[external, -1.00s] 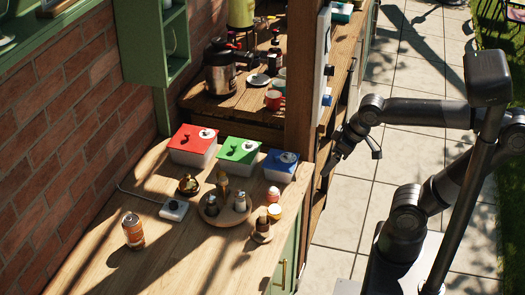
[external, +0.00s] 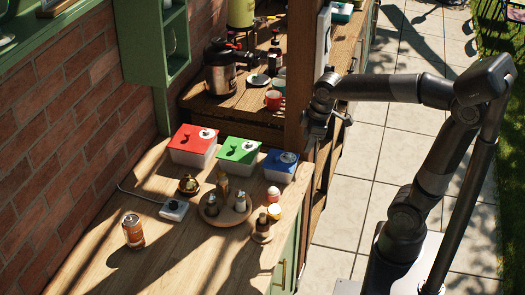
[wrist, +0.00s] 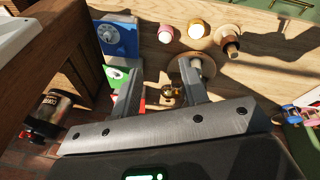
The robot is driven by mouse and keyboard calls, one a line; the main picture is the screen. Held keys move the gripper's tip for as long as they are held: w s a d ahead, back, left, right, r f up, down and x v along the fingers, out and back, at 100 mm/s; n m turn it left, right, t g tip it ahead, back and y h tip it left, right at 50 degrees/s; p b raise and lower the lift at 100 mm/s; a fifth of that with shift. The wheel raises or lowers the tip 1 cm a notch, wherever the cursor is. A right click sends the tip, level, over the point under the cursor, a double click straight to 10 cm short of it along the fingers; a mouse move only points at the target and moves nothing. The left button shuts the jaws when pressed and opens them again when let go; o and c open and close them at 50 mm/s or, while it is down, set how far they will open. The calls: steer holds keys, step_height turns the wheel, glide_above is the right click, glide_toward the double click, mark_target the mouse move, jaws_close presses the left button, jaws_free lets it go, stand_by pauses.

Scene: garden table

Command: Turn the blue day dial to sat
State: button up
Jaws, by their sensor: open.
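The blue box (external: 281,166) stands at the right end of a row of three lidded boxes on the wooden counter. Its blue lid carries a round pale dial (external: 288,157); the day marks are too small to read. In the wrist view the blue box (wrist: 118,42) is at the upper left, with its dial (wrist: 108,28) partly visible. My gripper (external: 314,142) is beside the wooden post, up and to the right of the blue box, apart from it. In the wrist view my gripper (wrist: 158,72) has its two fingers spread, with nothing held.
The green box (external: 239,150) and red box (external: 193,145) stand left of the blue one. A round tray (external: 224,217) with shakers and several small jars sits in front. The wooden post (external: 299,75) rises close behind the blue box.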

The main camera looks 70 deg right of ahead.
steer(key=w+d+f+n+g, duration=0.1)
steer(key=w+d+f+n, duration=0.15)
steer(key=w+d, duration=0.4)
steer(key=n+g, duration=0.2)
glide_above(288, 154)
step_height(288, 154, down, 6)
steer(key=shift+y, duration=0.4)
step_height(288, 154, down, 10)
steer(key=shift+s+a+r, duration=0.1)
steer(key=shift+r, duration=0.1)
steer(key=shift+c, duration=0.3)
jaws_close()
